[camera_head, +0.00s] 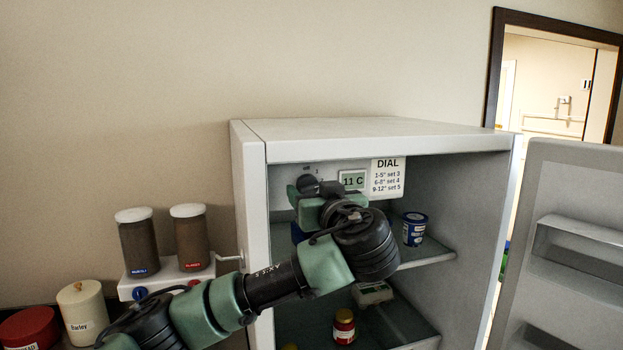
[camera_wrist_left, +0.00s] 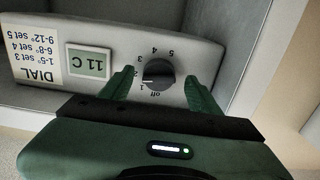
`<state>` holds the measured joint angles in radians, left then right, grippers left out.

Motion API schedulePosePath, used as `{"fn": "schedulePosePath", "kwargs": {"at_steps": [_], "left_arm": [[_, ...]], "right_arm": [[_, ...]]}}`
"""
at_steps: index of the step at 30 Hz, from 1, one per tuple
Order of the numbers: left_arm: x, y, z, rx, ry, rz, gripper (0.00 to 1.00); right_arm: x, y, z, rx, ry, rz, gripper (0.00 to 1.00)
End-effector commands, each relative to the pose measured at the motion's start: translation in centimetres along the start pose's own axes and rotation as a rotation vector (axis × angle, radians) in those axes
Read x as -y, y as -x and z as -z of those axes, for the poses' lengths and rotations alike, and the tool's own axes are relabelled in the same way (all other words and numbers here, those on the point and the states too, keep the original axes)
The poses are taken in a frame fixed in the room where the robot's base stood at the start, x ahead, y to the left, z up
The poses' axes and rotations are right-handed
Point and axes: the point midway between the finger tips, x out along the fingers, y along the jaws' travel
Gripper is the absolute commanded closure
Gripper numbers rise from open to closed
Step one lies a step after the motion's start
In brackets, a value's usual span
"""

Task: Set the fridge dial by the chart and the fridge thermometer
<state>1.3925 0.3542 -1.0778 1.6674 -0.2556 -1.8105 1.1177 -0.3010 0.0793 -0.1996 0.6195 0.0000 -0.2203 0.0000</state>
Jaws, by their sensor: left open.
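The fridge dial (camera_wrist_left: 158,75) is a dark round knob marked off and 1 to 5, upside down in the left wrist view. Its pale pointer mark looks to lie near 1 and 2. The fridge thermometer (camera_head: 352,180) reads 11 C; it also shows in the wrist view (camera_wrist_left: 88,62). The chart (camera_head: 387,178) says 1-5° set 3, 6-8° set 4, 9-12° set 5. My left gripper (camera_wrist_left: 160,80) is open, with one finger on each side of the dial; contact cannot be told. In the head view my left gripper (camera_head: 308,190) largely covers the dial. My right gripper is not in view.
The fridge (camera_head: 250,190) stands open, its door (camera_head: 575,190) swung right. A blue tub (camera_head: 414,228) is on the upper shelf; a red jar (camera_head: 344,326) and a pale box (camera_head: 371,293) are below. Two dark canisters (camera_head: 190,235) and other jars stand left.

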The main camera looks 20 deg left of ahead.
Motion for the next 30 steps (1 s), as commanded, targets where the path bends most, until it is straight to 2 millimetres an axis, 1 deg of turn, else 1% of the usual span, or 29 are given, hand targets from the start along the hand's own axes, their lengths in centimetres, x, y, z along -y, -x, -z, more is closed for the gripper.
{"fn": "schedulePosePath", "kwargs": {"at_steps": [1, 5, 13, 14, 15, 17, 18, 20, 26, 30], "left_arm": [[0.0, -0.6, 0.3, 0.000, -0.003, 0.001, 0.38], [0.0, -1.4, 0.1, 0.001, -0.001, 0.000, 0.38], [0.0, -1.5, -0.1, 0.001, -0.001, -0.002, 0.38], [0.0, -1.5, -0.1, 0.001, -0.001, -0.002, 0.46], [0.0, -1.5, -0.1, 0.001, -0.001, -0.002, 0.57], [0.0, -1.5, -0.1, 0.001, -0.001, -0.002, 0.74], [0.0, -1.5, -0.1, 0.001, -0.001, -0.002, 0.85], [0.0, -1.5, -0.1, 0.001, -0.001, -0.002, 1.00], [-0.1, -1.4, -0.3, 0.001, -0.007, -0.003, 1.00], [-0.1, -1.4, -0.7, 0.003, -0.035, -0.004, 1.00]], "right_arm": [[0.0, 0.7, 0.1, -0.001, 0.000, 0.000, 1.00], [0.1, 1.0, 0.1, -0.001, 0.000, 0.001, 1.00], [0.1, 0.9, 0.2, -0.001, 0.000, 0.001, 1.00], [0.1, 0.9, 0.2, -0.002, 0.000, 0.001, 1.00], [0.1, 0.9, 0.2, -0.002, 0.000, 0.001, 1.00], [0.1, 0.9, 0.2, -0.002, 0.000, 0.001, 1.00], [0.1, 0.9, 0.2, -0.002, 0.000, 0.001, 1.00], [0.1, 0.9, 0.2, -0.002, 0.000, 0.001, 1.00], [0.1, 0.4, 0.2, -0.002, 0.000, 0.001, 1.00], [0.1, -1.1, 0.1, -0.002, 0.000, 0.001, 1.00]]}}
